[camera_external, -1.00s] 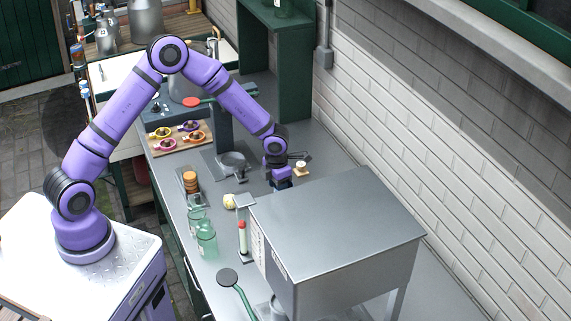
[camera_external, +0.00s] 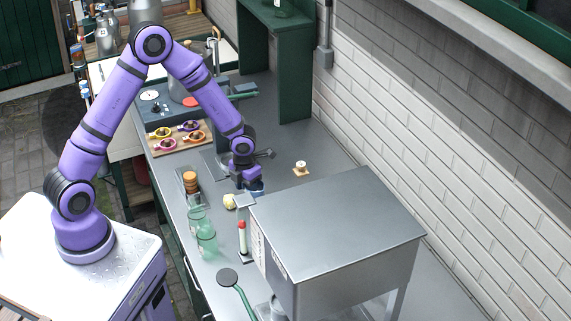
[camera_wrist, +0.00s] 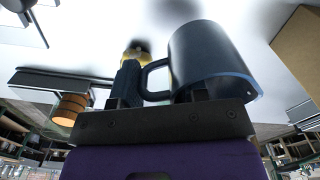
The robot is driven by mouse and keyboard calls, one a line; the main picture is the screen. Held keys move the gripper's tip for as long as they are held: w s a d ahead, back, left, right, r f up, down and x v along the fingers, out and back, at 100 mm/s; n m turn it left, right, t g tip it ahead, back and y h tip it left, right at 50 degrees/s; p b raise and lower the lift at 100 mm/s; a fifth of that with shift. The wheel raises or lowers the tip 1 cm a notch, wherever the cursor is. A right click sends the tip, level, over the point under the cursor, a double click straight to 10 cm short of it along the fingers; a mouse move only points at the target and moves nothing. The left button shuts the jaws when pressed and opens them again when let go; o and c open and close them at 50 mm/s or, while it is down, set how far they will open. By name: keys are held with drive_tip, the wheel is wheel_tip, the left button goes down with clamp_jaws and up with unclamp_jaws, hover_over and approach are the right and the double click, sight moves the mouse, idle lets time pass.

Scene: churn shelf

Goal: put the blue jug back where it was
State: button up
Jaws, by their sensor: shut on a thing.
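The blue jug (camera_wrist: 210,60) fills the upper middle of the wrist view, with its handle on the left side. My gripper (camera_wrist: 155,95) is shut on the jug at its handle side; the exact contact is partly hidden. In the external view my gripper (camera_external: 250,181) is over the metal counter, just behind the steel box's left corner. Only a small blue patch of the jug (camera_external: 257,187) shows there below my gripper. I cannot tell whether the jug touches the counter.
A large steel box (camera_external: 338,220) stands close on the right. Green glass jars (camera_external: 206,240), a yellow ball (camera_external: 229,201), a red-topped stick (camera_external: 242,226) and a brown ribbed cylinder (camera_external: 190,182) stand near my gripper. A small wooden block (camera_external: 301,170) sits right. Bare counter lies between.

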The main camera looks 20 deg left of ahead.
drive_tip(key=w+d, duration=0.1)
drive_tip(key=w, duration=0.1)
drive_tip(key=w+d, duration=0.2)
drive_tip(key=w, duration=0.1)
drive_tip(key=w+d, duration=0.2)
drive_tip(key=shift+w+d+f, duration=0.15)
drive_tip(key=shift+w+f, duration=0.15)
drive_tip(key=shift+f, duration=1.85)
drive_tip(key=shift+f, duration=0.1)
drive_tip(key=o, duration=1.2)
wheel_tip(320, 180, up, 12)
